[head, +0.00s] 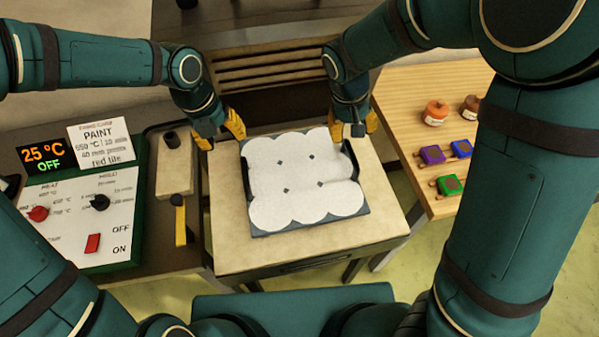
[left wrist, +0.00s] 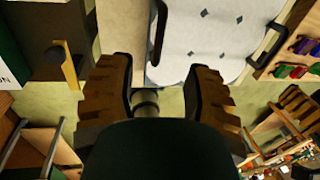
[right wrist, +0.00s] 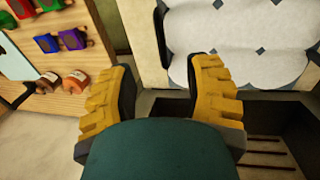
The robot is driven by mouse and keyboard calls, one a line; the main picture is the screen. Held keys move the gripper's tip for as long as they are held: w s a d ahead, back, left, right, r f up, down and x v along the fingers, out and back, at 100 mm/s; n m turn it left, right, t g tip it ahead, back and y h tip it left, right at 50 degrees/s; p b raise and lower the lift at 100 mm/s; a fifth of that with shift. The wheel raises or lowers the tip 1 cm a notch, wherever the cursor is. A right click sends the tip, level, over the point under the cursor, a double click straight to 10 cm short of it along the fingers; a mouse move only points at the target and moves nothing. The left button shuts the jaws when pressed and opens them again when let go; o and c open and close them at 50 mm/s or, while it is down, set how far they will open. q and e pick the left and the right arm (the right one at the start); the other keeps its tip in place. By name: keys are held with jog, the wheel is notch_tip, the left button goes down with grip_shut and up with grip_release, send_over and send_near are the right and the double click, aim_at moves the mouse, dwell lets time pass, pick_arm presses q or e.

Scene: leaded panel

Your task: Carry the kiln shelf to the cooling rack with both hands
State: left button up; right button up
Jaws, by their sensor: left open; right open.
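The kiln shelf appears as a blue-grey board (head: 362,208) under white rounded pieces (head: 304,178) with small dark diamond gaps. It lies flat on a pale square-topped stand (head: 228,222). A dark handle (head: 351,160) stands at its right side; another handle (left wrist: 158,32) at its left side shows in the left wrist view. My left gripper (head: 219,134) is open and empty by the shelf's far left corner, apart from the handle. My right gripper (head: 354,129) is open and empty by the far right corner, near the right handle (right wrist: 161,38) but not around it.
A slatted structure (head: 265,68) stands behind the shelf; I cannot tell if it is the cooling rack. A control panel (head: 75,215) reading 25 °C and OFF is at left. A wooden table (head: 425,90) with orange jars and coloured blocks is at right.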

aim_at(244, 165)
pick_arm(q)
jog(key=f, duration=0.4)
jog(key=d+f, duration=0.1)
jog(key=f, duration=0.3)
jog(key=d+f, duration=0.1)
jog(key=f, duration=0.4)
jog(key=shift+w+d, duration=0.25)
jog(key=shift+w, duration=0.05)
pick_arm(e)
jog(key=d+f, duration=0.1)
jog(key=f, duration=0.7)
jog(key=d+f, duration=0.1)
jog(key=f, duration=0.4)
jog(key=shift+w+d, duration=0.25)
jog(key=shift+d, duration=0.05)
pick_arm(q)
jog(key=shift+o, duration=0.2)
pick_arm(e)
jog(key=shift+o, duration=0.2)
pick_arm(q)
grip_shut()
pick_arm(e)
grip_shut()
pick_arm(q)
jog(key=shift+r, duration=0.1)
pick_arm(e)
jog(key=shift+r, duration=0.1)
